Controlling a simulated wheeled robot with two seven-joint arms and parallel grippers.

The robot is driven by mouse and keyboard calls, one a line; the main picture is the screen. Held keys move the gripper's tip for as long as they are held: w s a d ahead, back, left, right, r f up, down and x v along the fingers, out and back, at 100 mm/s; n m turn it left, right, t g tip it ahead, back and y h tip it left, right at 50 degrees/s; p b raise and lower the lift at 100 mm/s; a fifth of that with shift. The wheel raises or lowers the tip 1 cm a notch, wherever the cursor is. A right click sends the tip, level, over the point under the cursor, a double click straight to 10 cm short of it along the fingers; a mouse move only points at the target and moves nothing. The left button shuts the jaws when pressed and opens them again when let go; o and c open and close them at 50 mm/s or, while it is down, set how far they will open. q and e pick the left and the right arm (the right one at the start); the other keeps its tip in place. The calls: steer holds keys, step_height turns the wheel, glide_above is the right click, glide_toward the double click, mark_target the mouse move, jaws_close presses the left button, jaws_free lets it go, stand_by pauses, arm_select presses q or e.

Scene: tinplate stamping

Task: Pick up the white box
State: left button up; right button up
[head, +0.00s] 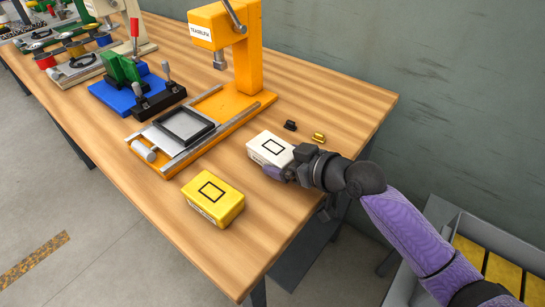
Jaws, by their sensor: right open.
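The white box (264,147) lies on the wooden table near its right end. It has a black rectangle outline on top. My right gripper (284,171) comes in from the right and is at the box's right front side. Its jaws are open, and a purple finger shows low beside the box. The hand hides part of the box's right side, and I cannot tell whether a finger touches it. My left gripper is not in view.
A yellow box (213,199) sits on the wooden table (182,234), left of the white box. An orange stamping press (246,70) stands behind. Small black (290,125) and gold (318,137) pieces lie beyond the white box. A grey crate (480,233) is at lower right.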

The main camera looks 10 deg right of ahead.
steer(key=c, duration=0.9)
